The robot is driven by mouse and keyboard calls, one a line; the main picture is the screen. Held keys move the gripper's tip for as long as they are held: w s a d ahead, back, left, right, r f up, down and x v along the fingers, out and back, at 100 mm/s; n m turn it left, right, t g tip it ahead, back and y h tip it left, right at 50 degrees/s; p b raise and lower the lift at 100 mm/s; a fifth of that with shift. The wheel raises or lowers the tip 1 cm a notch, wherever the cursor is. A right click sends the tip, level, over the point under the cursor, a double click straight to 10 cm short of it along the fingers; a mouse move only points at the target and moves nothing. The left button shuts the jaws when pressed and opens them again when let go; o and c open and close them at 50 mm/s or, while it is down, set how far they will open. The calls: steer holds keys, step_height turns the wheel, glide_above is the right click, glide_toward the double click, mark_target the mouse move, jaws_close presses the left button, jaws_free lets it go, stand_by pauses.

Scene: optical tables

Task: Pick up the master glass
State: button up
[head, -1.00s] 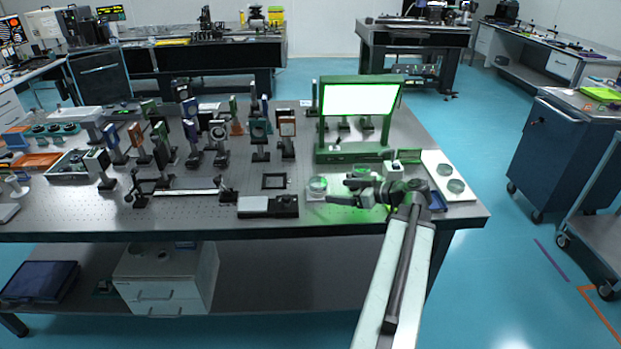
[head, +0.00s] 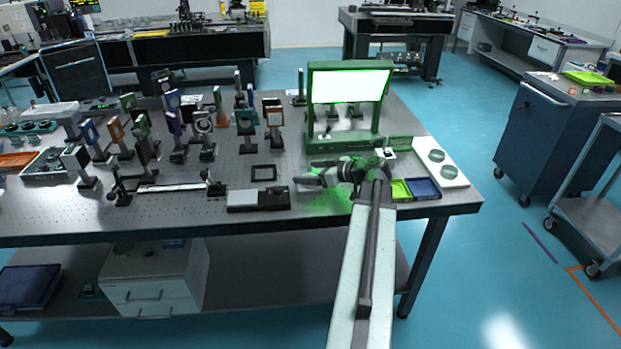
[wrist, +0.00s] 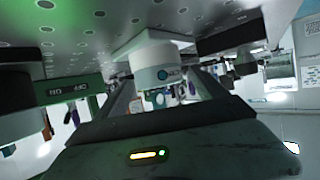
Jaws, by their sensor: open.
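My gripper (head: 312,181) reaches left over the front right part of the table in the head view. It is open. In the wrist view, which looks upside down, a short white cylinder with a teal mark (wrist: 158,66) stands on a pale square plate (wrist: 150,38). It appears between my open fingers, with no clear grip on it. It may be the master glass, but I cannot tell for certain. In the head view my gripper hides most of this spot. Two round glass discs (head: 437,156) (head: 449,171) lie on a white tray (head: 461,182) at the right.
A green-framed light panel (head: 348,88) stands behind my gripper. A lime and a blue tray (head: 425,188) lie right of my arm. A black and white box (head: 258,199) and a dark square frame (head: 263,173) are to the left. Several optic mounts stand farther left.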

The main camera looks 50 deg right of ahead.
mark_target(309, 172)
steer(key=shift+w+f, duration=0.2)
steer(key=shift+w, duration=0.1)
steer(key=shift+r, duration=0.1)
steer(key=c, duration=1.6)
steer(key=shift+r, duration=0.1)
step_height(309, 172, up, 10)
steer(key=p, duration=1)
